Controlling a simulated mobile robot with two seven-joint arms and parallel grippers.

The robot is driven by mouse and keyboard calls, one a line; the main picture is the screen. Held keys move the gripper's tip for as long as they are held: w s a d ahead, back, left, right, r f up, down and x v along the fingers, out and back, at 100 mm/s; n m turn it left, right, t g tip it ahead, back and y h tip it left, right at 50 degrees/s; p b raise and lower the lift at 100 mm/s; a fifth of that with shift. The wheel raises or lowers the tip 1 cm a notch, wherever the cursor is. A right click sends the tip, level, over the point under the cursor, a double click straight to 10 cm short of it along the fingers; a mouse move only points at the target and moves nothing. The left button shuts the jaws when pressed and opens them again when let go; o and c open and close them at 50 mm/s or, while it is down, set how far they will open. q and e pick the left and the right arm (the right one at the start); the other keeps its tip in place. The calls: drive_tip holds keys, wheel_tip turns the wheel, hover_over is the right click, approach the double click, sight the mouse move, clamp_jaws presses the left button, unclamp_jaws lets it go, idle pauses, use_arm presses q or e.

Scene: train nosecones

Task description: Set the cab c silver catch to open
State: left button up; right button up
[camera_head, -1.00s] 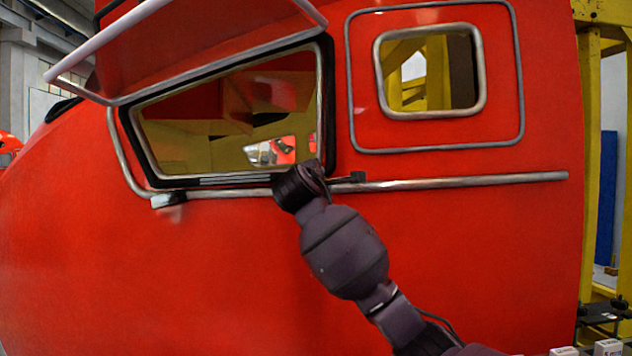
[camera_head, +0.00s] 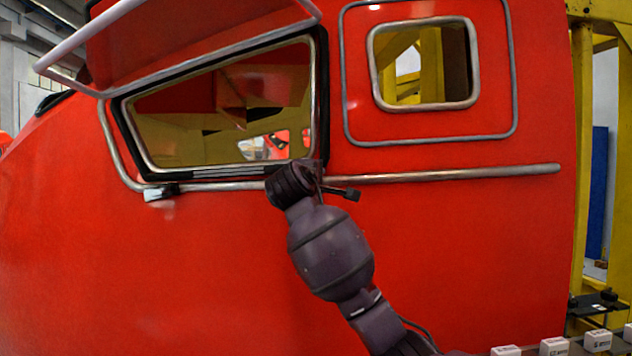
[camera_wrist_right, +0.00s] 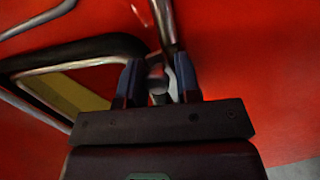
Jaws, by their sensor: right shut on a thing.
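The red cab (camera_head: 220,270) has a window with its flap (camera_head: 200,40) raised. A small silver catch (camera_head: 161,192) sits under the window's lower left corner. My right arm reaches up to the window's lower right corner, and its gripper is mostly hidden by the wrist in the head view. In the right wrist view my right gripper (camera_wrist_right: 158,70) is shut with its two dark fingers on either side of a short grey cylindrical piece (camera_wrist_right: 157,85), apparently the silver catch there. Which cab this is cannot be told. My left gripper is out of view.
A long silver rail (camera_head: 450,174) runs right from the window's lower corner. A small framed window (camera_head: 424,64) is above it. A yellow frame (camera_head: 583,150) stands at the right. White blocks (camera_head: 554,346) lie at the lower right. The red panel below is clear.

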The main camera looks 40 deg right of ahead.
drive_tip(key=shift+r, duration=0.2)
drive_tip(key=o, duration=0.7)
drive_tip(key=shift+a, duration=0.1)
drive_tip(key=shift+o, duration=0.4)
drive_tip(key=shift+f, duration=0.1)
drive_tip(key=b+v, duration=0.1)
drive_tip(key=v, duration=1)
drive_tip(key=shift+b, duration=0.3)
drive_tip(key=shift+w, duration=0.1)
